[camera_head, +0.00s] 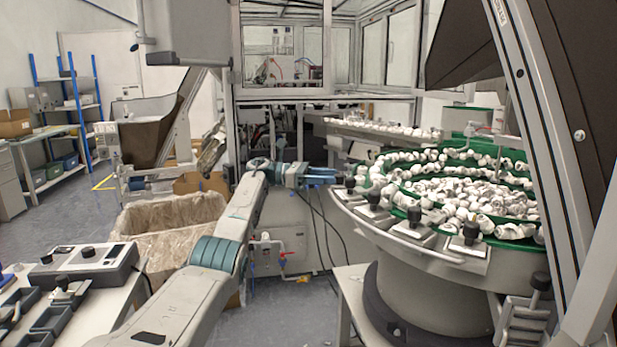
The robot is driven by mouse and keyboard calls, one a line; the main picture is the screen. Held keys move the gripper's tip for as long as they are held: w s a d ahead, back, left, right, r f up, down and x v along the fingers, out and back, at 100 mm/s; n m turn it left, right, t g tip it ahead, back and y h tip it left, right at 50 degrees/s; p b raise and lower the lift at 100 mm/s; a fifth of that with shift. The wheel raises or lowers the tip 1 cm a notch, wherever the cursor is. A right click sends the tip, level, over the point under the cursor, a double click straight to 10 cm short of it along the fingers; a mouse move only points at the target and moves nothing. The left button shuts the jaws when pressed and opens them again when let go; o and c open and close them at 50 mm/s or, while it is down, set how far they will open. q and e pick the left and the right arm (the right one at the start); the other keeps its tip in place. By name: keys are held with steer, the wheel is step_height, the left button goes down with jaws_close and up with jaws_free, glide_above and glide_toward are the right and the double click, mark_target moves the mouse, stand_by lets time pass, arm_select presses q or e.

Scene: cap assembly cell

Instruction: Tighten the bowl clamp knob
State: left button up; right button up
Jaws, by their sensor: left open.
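The bowl feeder (440,278) stands at the right, with a green bowl full of white caps. Several black clamp knobs sit on metal plates along its near rim. The leftmost knob (350,185) is closest to my left gripper; others are the second knob (374,197), the third knob (414,216) and a knob (471,232) further right. My left gripper (331,175) has blue fingers pointing right. It is open, and its tips are just left of the leftmost knob in the picture; I cannot tell whether they touch it. My right gripper is out of view.
A lined bin (168,235) stands behind my left arm. A table with a control box (85,262) and dark trays is at the lower left. A slanted frame post (550,150) crosses the right side. Cables and a valve lie below the gripper.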

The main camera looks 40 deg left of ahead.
arm_select(q)
steer(key=v, duration=0.8)
steer(key=shift+s+a, duration=0.2)
steer(key=shift+a, duration=0.1)
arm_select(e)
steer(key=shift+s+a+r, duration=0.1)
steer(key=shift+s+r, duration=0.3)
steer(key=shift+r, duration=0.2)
